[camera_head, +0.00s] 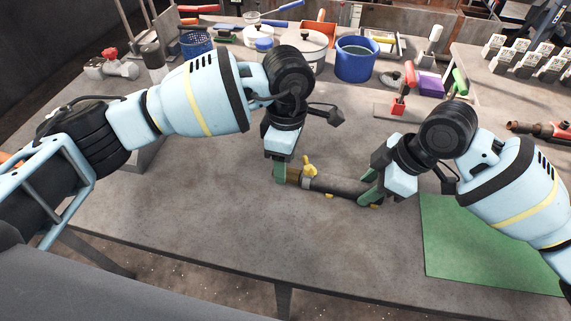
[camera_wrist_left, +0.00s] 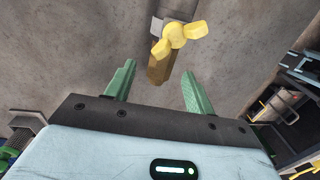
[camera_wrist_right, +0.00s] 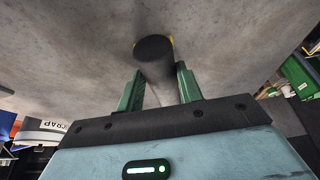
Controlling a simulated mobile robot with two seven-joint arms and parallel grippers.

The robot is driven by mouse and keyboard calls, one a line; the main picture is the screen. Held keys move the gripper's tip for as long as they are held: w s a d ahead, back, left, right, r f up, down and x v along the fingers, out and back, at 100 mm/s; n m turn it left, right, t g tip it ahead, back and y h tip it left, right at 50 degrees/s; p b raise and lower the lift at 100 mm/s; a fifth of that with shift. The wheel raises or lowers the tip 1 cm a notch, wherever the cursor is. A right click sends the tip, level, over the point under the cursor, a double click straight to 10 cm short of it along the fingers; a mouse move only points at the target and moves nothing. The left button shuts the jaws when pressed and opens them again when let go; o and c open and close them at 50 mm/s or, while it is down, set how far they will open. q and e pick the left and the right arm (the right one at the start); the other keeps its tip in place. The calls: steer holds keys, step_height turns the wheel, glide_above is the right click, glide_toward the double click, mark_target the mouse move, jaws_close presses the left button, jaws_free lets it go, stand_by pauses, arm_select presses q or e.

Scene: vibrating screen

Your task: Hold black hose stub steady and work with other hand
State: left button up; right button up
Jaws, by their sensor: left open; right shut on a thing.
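The black hose stub (camera_head: 340,186) lies roughly level low over the table, with a yellow wing-shaped piece (camera_head: 309,170) on a clamp and a brownish end (camera_head: 292,174) at its left. My right gripper (camera_head: 371,194) is shut on the black stub near its right end. The stub's dark round end (camera_wrist_right: 153,49) shows beyond the fingers in the right wrist view. My left gripper (camera_head: 281,172) is open at the brownish end. In the left wrist view the yellow wing piece (camera_wrist_left: 175,38) and brown end lie just ahead of the open fingers (camera_wrist_left: 155,85); contact cannot be told.
A green mat (camera_head: 480,245) lies at the right of the table. Behind stand a blue tub (camera_head: 356,59), a white pot (camera_head: 300,50), a red-based tool (camera_head: 398,106) and a purple block (camera_head: 431,84). The table's front middle is bare.

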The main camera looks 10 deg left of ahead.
arm_select(q)
step_height(320, 180, up, 10)
steer(key=shift+w, duration=0.35)
stand_by(0.4)
arm_select(e)
steer(key=o, duration=0.7)
arm_select(q)
steer(key=shift+r, duration=0.15)
arm_select(e)
steer(key=shift+r, duration=0.1)
steer(key=shift+r+p, duration=0.7)
arm_select(q)
step_height(320, 180, up, 3)
